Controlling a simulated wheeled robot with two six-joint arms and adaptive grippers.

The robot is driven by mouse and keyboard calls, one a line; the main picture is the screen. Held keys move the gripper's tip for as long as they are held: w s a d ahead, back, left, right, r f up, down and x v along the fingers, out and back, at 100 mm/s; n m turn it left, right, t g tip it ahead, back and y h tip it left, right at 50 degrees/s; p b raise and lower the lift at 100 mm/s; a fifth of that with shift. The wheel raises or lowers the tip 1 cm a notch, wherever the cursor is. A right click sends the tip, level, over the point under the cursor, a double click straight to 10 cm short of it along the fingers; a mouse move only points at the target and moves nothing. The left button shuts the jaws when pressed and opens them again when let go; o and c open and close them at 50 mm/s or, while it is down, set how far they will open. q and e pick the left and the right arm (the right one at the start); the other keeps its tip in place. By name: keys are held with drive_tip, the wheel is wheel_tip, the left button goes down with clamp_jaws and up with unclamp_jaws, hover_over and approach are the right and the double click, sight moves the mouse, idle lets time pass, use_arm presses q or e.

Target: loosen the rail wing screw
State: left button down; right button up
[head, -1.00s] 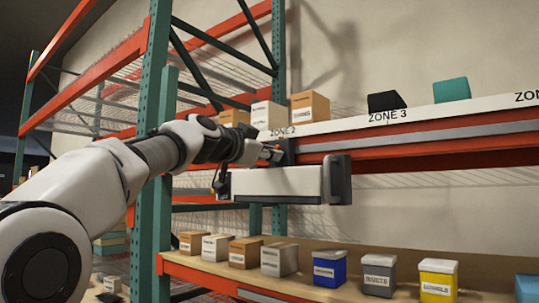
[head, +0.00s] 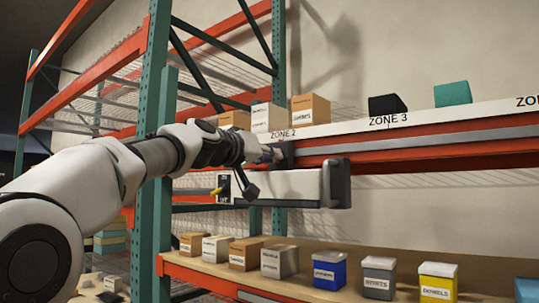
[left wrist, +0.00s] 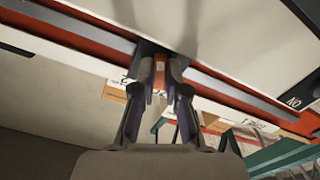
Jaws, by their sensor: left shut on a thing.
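The orange rail (head: 400,150) runs across the rack under the white shelf edge. A dark bracket (head: 286,156) sits on it, and a long pale housing (head: 275,187) hangs below. My left gripper (head: 268,154) reaches the bracket from the left. In the left wrist view its two fingers (left wrist: 162,82) are closed around a small orange piece, which looks like the wing screw (left wrist: 159,62), in front of the dark bracket. The fingers hide most of the screw. My right gripper is in neither view.
Cartons (head: 310,108) stand on the upper shelf, beside a black bin (head: 387,104) and a teal bin (head: 452,93). Several boxes and lidded bins line the lower shelf (head: 215,265). A green rack post (head: 153,150) stands close behind my left arm.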

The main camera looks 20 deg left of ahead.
use_arm(q)
drive_tip(key=n, duration=0.2)
drive_tip(key=n+p, duration=0.1)
drive_tip(key=n, duration=0.3)
drive_tip(key=shift+s+r+n, duration=0.1)
drive_tip(key=shift+r+n, duration=0.2)
drive_tip(key=shift+r, duration=0.1)
drive_tip(key=n+p, duration=0.1)
drive_tip(key=n, duration=0.3)
drive_tip(key=shift+a+p, duration=0.1)
drive_tip(key=shift+p, duration=0.2)
drive_tip(key=shift+n+p, duration=0.3)
drive_tip(key=shift+n, duration=1)
drive_tip(key=shift+f, duration=0.1)
drive_tip(key=c, duration=1.5)
unclamp_jaws()
drive_tip(key=shift+o, duration=0.2)
drive_tip(key=shift+d+f, duration=0.1)
drive_tip(key=shift+d, duration=0.1)
drive_tip(key=shift+f, duration=0.1)
